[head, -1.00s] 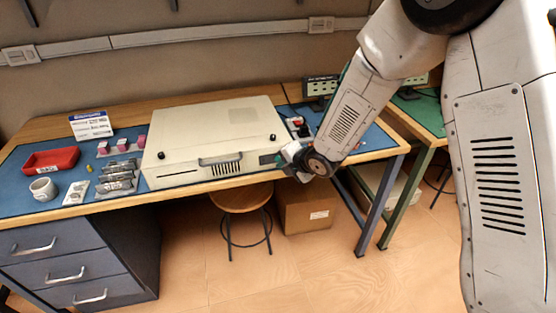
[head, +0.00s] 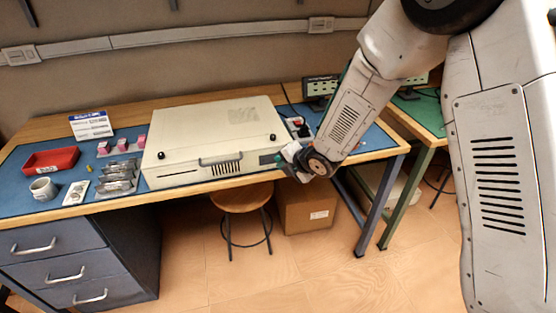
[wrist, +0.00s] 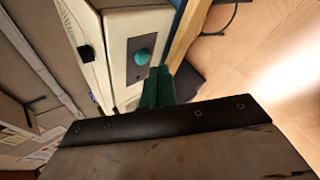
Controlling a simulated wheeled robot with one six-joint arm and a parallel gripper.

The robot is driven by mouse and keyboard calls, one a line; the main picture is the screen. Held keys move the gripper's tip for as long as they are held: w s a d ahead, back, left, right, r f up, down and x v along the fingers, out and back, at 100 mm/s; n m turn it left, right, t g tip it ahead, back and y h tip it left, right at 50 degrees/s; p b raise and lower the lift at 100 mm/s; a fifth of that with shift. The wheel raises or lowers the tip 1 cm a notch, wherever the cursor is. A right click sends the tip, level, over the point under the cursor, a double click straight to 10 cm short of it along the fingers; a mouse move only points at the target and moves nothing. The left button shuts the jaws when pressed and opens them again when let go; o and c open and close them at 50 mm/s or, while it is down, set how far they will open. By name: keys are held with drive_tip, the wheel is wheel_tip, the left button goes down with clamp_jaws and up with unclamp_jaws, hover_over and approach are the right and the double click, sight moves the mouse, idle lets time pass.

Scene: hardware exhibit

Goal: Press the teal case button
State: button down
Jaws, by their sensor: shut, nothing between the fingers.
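The cream case (head: 205,128) lies on the blue bench mat, its front with a handle and slots facing me. In the wrist view, the round teal button (wrist: 141,56) sits on a dark panel on the case (wrist: 117,40). My gripper (wrist: 157,74) is shut, its green fingers empty, with the tips just below and right of the button. I cannot tell whether they touch it. In the head view my gripper (head: 283,158) is at the right end of the case front, and the button cannot be made out there.
On the mat left of the case are a red tray (head: 68,155), a white mug (head: 44,189), grey metal parts (head: 118,176) and pink-topped items (head: 122,145). A stool (head: 242,198) and a cardboard box (head: 306,207) stand below the bench edge.

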drive_tip(key=shift+w, duration=0.1)
idle(0.7)
drive_tip(key=shift+w+a, duration=0.1)
drive_tip(key=shift+w, duration=0.2)
drive_tip(key=shift+w+a, duration=0.1)
drive_tip(key=shift+w, duration=0.35)
idle(0.6)
idle(0.4)
drive_tip(key=shift+s+d, duration=0.2)
drive_tip(key=shift+s, duration=0.65)
drive_tip(key=shift+s+d, duration=0.25)
drive_tip(key=shift+s, duration=0.55)
drive_tip(key=shift+s+d, duration=0.2)
drive_tip(key=shift+s, duration=0.6)
drive_tip(key=shift+s+d, duration=0.25)
drive_tip(key=shift+s, duration=0.55)
